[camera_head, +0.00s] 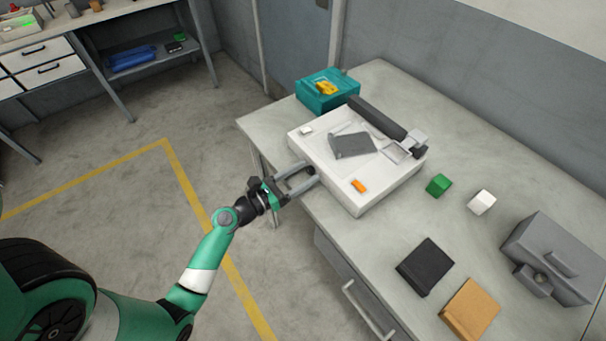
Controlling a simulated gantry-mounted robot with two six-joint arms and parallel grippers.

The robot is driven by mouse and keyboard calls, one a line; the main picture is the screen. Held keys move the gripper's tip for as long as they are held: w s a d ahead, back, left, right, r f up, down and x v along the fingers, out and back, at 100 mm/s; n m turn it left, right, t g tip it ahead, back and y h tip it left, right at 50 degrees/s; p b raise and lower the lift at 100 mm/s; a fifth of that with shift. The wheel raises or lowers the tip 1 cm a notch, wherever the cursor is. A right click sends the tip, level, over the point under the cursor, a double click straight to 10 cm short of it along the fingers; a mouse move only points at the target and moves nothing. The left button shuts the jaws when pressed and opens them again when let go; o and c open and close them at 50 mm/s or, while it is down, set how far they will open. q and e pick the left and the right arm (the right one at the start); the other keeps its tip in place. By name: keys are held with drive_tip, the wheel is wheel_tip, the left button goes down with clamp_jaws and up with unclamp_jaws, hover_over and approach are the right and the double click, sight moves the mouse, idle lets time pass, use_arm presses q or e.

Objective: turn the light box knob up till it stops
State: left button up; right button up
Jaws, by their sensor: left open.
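The light box (347,196) is a white, low box on the grey workbench, with its near left side toward my left arm. My left gripper (311,175) is open, with its two grey fingers reaching to that side at the bench's edge. The knob cannot be made out clearly; the fingertips are around where it may be, and contact cannot be told. On top of the box are a dark grey flat piece (353,145), a small orange piece (359,186) and a black bar (375,119). My right gripper is out of view.
A teal bin (325,92) stands behind the box. A green cube (438,185), a white cube (481,202), a black box (425,266), a tan box (470,309) and a grey case (555,258) stand to the right. A drawer handle (367,312) sticks out below.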

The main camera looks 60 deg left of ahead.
use_arm(q)
clamp_jaws()
idle(0.5)
drive_tip(key=m, duration=0.2)
drive_tip(key=shift+m, duration=2.4)
unclamp_jaws()
